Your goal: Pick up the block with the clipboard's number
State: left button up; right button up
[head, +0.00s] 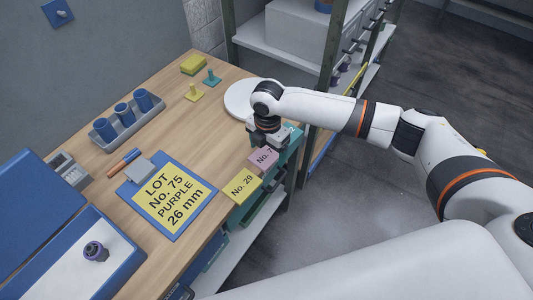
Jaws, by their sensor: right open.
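The clipboard (168,197) lies on the table with a yellow sheet reading "LOT No. 75 PURPLE 26 mm". A pinkish-purple block (262,158) near the table's right edge shows "No. 7"; the rest of its number is hidden by my right gripper (266,138). That gripper points down, open, at the far end of this block; I cannot tell if it touches. A yellow block (242,186) marked "No. 29" sits nearer, and a teal block (291,134) sits behind, partly hidden by the gripper. My left gripper is not in view.
A round white plate (239,101) lies behind the gripper. A shelf rack (328,100) rises at the back right. The middle of the table is clear.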

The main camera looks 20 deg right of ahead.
jog(key=c, duration=1.1)
jog(key=shift+r, duration=0.15)
